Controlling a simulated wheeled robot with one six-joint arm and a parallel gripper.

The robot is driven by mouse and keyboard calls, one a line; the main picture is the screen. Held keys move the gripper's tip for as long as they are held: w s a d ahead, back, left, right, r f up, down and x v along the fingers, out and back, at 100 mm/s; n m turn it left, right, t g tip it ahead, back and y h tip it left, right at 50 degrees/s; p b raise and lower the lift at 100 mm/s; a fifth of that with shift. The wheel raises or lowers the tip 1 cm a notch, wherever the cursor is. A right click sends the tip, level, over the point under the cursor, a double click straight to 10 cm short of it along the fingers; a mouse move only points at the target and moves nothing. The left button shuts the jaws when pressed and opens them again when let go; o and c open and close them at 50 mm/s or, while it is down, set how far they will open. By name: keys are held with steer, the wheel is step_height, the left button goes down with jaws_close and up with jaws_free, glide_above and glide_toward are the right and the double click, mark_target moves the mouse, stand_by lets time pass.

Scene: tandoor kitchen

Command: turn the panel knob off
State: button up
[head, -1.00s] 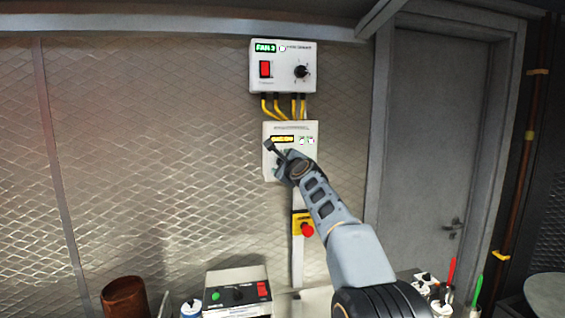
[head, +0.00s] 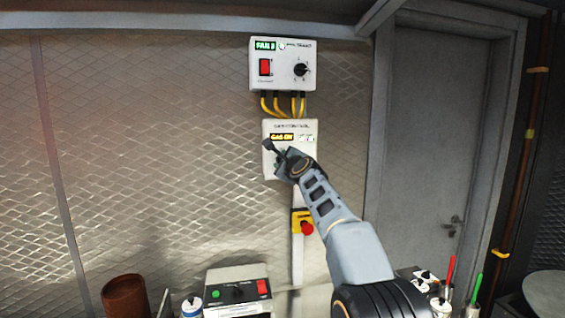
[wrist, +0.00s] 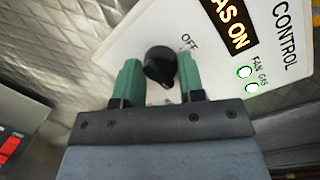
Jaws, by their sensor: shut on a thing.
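The white control panel (head: 270,128) is on the mesh wall, and it also shows in the wrist view (wrist: 128,48). Its lit display (wrist: 229,22) reads "GAS ON". The black panel knob (wrist: 160,66) is between the two green fingers of my gripper (wrist: 158,72), in front of the panel face. My gripper is shut on the knob. The "OFF" label (wrist: 189,41) is up and right of the knob. I cannot tell where the knob points. In the head view my gripper (head: 277,154) hides the knob.
A fan box (head: 284,80) with a red switch hangs above, joined by yellow cables (head: 282,107). A red stop button (head: 307,228) is below the panel. A control box (head: 237,275) and several small jars stand lower down. A grey door (head: 430,130) is at the right.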

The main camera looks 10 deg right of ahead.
steer(key=shift+a+f+n+g+h+p, duration=0.1)
steer(key=shift+n+g+h+p, duration=0.3)
steer(key=shift+n, duration=2.25)
steer(key=shift+d+r+n+g+h+p, duration=0.1)
steer(key=shift+n+h+p, duration=0.6)
steer(key=shift+n, duration=1.9)
steer(key=shift+a+f+n+g+h+p, duration=0.15)
steer(key=shift+n+p, duration=0.7)
steer(key=shift+n, duration=1.8)
steer(key=o, duration=0.9)
steer(key=shift+s, duration=0.1)
steer(key=shift+s+r+b, duration=0.3)
steer(key=shift+s+b, duration=0.8)
steer(key=shift+s, duration=1.15)
steer(key=shift+s+r+b, duration=0.35)
steer(key=shift+s+b, duration=0.8)
steer(key=shift+s, duration=1.1)
steer(key=shift+s+r+b, duration=0.3)
steer(key=shift+s+b, duration=0.8)
steer(key=shift+s, duration=1.15)
